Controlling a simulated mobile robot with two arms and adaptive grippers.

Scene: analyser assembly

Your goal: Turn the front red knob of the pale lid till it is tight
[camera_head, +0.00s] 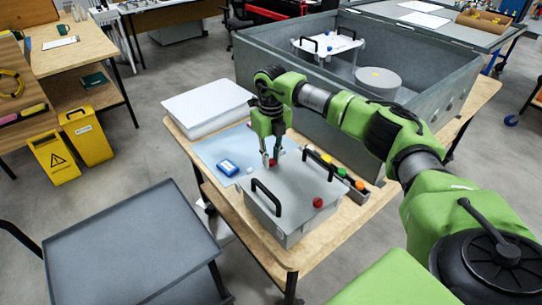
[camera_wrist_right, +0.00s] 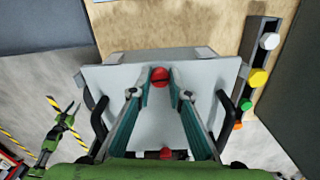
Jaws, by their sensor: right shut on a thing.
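The pale grey lid (camera_head: 292,190) lies on a box on the wooden table, with a black handle at each side. One red knob (camera_wrist_right: 160,76) is at the lid's far edge in the right wrist view. My right gripper (camera_head: 271,160) points down onto it and is shut on it, a finger at each side. A second red knob (camera_head: 318,202) stands free at the opposite edge, and it shows low in the right wrist view (camera_wrist_right: 166,153). My left gripper is outside the head view.
A rail with coloured caps (camera_head: 341,172) runs close beside the lid. A large grey bin (camera_head: 300,97) stands behind. A grey cart (camera_head: 125,250) is at lower left.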

